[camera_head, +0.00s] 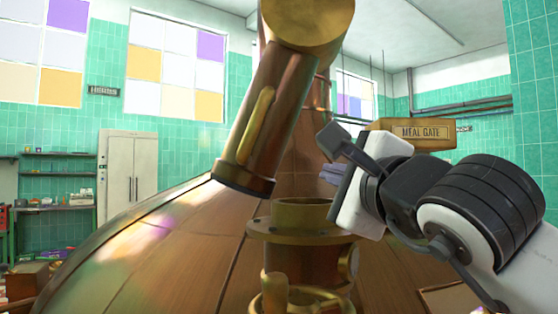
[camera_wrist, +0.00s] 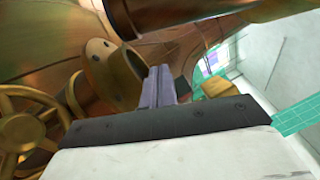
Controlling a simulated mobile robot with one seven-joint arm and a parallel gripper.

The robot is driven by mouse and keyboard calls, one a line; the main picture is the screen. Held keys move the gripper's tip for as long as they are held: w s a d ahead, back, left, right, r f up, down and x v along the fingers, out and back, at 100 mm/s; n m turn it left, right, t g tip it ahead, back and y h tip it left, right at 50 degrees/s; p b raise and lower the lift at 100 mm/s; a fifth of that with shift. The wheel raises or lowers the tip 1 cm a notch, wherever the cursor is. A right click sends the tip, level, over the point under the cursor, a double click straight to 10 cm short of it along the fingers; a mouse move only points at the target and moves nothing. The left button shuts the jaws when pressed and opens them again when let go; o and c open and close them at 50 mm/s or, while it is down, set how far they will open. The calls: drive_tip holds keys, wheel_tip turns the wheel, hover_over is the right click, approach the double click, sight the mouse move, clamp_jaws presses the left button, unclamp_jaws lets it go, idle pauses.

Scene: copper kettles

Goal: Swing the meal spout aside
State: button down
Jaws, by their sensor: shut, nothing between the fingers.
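The meal spout (camera_head: 283,115) is a copper tube with a brass handle bar (camera_head: 257,122) along its left side. It hangs tilted, its dark lower end up and left of the brass flanged inlet (camera_head: 300,215) on the kettle. In the wrist view a copper tube, apparently the spout (camera_wrist: 170,12), crosses the top, and the open inlet (camera_wrist: 112,72) is left of the fingers. My gripper (camera_head: 331,174) is right of the spout, above the inlet's right side. Its fingers also show in the wrist view (camera_wrist: 158,86), together and empty. Contact with the spout cannot be told.
The large copper kettle (camera_head: 150,255) fills the lower middle. A brass handwheel (camera_wrist: 25,130) is beside the inlet in the wrist view. A "MEAL GATE" sign (camera_head: 422,133) stands behind my arm. A white cabinet (camera_head: 128,172) and shelves are far left.

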drive_tip(key=w, duration=0.1)
drive_tip(key=p, duration=0.3)
approach(282, 156)
drive_tip(key=w+d, duration=0.2)
drive_tip(key=w, duration=0.1)
drive_tip(key=w+a, duration=0.1)
drive_tip(key=w+a+p, duration=0.1)
drive_tip(key=a, duration=0.1)
drive_tip(key=shift+a+r, duration=0.1)
drive_tip(key=shift+r, duration=0.15)
drive_tip(key=shift+w+a, duration=0.15)
drive_tip(key=shift+a, duration=0.2)
